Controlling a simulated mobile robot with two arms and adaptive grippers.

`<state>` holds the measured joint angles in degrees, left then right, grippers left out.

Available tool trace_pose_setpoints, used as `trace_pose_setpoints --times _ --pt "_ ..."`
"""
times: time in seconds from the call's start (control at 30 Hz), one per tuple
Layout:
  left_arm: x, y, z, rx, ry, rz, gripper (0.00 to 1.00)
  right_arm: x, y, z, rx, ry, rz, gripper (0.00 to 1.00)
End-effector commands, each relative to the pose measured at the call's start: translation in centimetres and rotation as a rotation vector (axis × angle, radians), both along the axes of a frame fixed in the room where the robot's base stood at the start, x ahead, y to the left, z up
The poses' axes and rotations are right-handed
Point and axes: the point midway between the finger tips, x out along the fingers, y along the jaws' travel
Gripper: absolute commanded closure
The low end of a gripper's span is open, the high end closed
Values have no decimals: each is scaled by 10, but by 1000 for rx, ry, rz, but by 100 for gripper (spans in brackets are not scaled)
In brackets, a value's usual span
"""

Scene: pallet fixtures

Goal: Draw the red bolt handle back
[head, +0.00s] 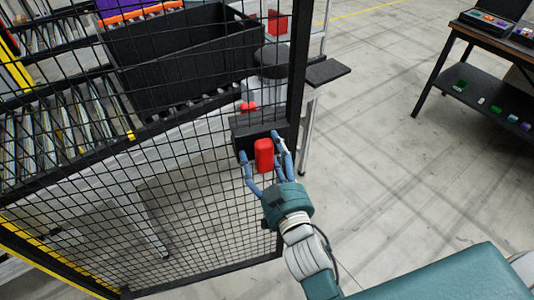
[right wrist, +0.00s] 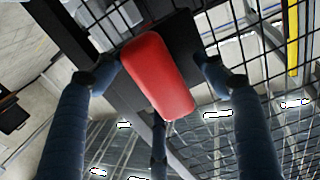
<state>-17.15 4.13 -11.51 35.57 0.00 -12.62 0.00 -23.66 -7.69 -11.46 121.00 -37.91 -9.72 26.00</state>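The red bolt handle (head: 263,156) sticks out from a black bolt block (head: 246,133) on the edge of the black mesh gate (head: 190,205). My right gripper (head: 261,148) has its blue fingers spread around the handle. In the right wrist view the red handle (right wrist: 158,75) lies between the fingers of my right gripper (right wrist: 157,72). The left fingertip is close to the handle, and I cannot tell if it touches. A gap shows between the handle and the right finger. My left gripper is not in view.
Behind the mesh stand a black crate (head: 150,50) and a roller conveyor (head: 60,130). A small dark shelf (head: 326,71) juts out right of the gate post. A dark table (head: 490,38) stands at the upper right. The floor (head: 400,170) between is clear.

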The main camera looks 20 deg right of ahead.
Motion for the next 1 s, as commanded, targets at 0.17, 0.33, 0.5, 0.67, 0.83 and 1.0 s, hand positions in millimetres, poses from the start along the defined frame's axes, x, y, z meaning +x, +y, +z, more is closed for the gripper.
trace_pose_setpoints --times 0.17,0.33,0.5,0.67,0.83,1.0 --pt "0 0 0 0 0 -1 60 0 2 0 0 -1 3 30" --pt "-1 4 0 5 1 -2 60 0 1 0 -1 -1 2 30" --pt "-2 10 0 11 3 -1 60 0 0 12 -1 -5 2 30" --pt "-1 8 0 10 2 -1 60 0 1 41 0 -8 3 30" --pt "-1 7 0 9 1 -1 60 0 1 73 0 -8 3 30" --pt "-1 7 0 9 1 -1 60 0 1 94 2 -5 3 30"
